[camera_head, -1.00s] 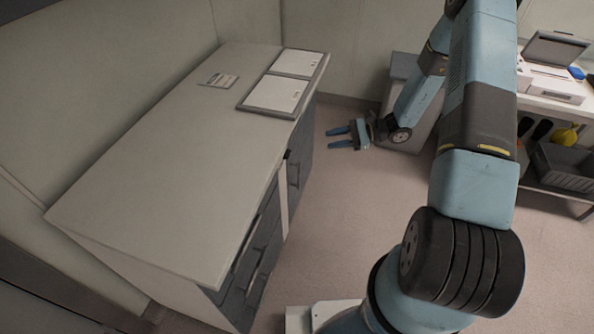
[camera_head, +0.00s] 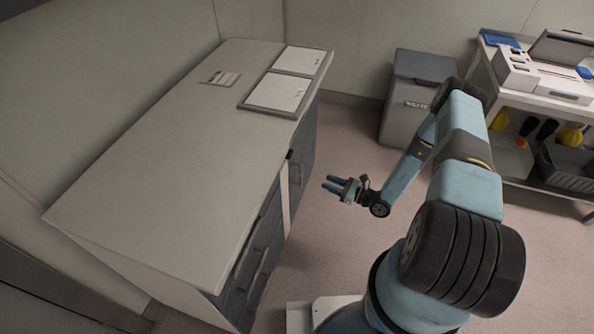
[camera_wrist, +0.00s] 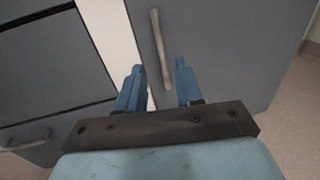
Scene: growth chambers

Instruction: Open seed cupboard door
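The seed cupboard door (camera_wrist: 215,45) is a grey panel that looks shut, with a vertical metal bar handle (camera_wrist: 161,48) near its left edge in the wrist view. In the head view the cupboard door (camera_head: 303,150) shows as a dark front at the far end of the cabinet. My gripper (camera_head: 332,184) is open, pointing at the cabinet front from a short way off. In the wrist view its two blue fingers (camera_wrist: 159,77) are apart, and the handle appears between them, its lower end near the right finger. Contact cannot be told.
A pale worktop (camera_head: 165,160) tops the cabinet. Drawers (camera_head: 258,250) with bar handles lie nearer me, left of the door in the wrist view. A waste bin (camera_head: 407,110) and a shelved cart (camera_head: 560,130) stand behind my arm. The floor (camera_head: 340,245) beside the cabinet is clear.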

